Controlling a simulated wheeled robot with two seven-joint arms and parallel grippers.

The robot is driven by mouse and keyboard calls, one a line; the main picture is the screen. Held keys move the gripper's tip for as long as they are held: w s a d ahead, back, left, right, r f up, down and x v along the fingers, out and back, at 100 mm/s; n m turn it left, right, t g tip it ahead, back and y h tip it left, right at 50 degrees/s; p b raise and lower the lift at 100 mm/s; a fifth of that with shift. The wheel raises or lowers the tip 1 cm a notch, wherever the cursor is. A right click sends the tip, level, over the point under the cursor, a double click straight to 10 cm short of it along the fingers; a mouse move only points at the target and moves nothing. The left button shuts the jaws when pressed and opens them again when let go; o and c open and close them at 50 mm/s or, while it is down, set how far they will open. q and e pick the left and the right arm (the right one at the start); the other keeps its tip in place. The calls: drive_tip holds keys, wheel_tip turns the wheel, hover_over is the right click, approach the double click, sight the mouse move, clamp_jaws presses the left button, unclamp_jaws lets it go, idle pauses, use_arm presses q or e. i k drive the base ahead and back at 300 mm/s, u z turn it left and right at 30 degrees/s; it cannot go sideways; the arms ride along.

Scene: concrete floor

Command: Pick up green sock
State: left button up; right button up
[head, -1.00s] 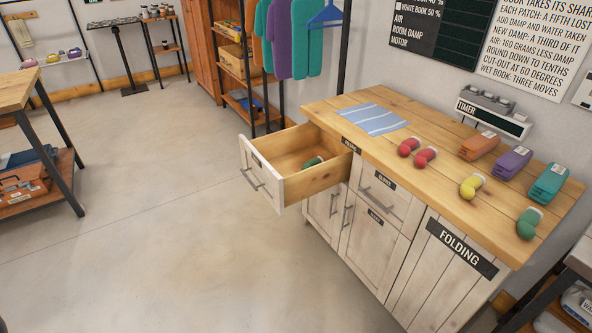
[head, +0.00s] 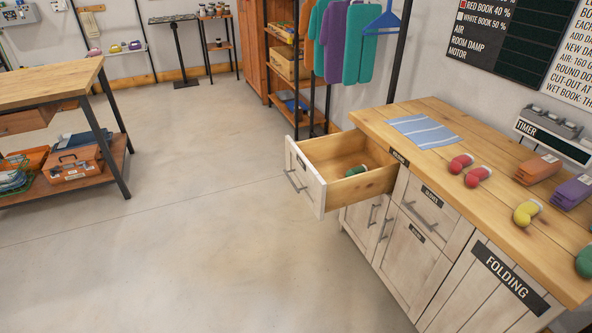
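A green sock (head: 357,170) lies rolled up inside the open top drawer (head: 375,187) at the left end of the folding counter, partly hidden by the drawer's side wall. Another green rolled sock (head: 584,262) lies on the counter top at the right edge of the head view, cut off by the frame. Neither of my grippers shows in the head view.
The wooden counter top (head: 470,200) holds a striped blue cloth (head: 424,131), two red socks (head: 470,170), a yellow sock (head: 527,212), an orange bundle (head: 538,169) and a purple bundle (head: 572,192). A workbench (head: 45,82) stands at left. The concrete floor (head: 200,220) between is clear.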

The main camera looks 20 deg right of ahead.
sight(359, 169)
drive_tip(key=u, duration=0.1)
drive_tip(key=i, duration=3.35)
drive_tip(key=z, duration=2.5)
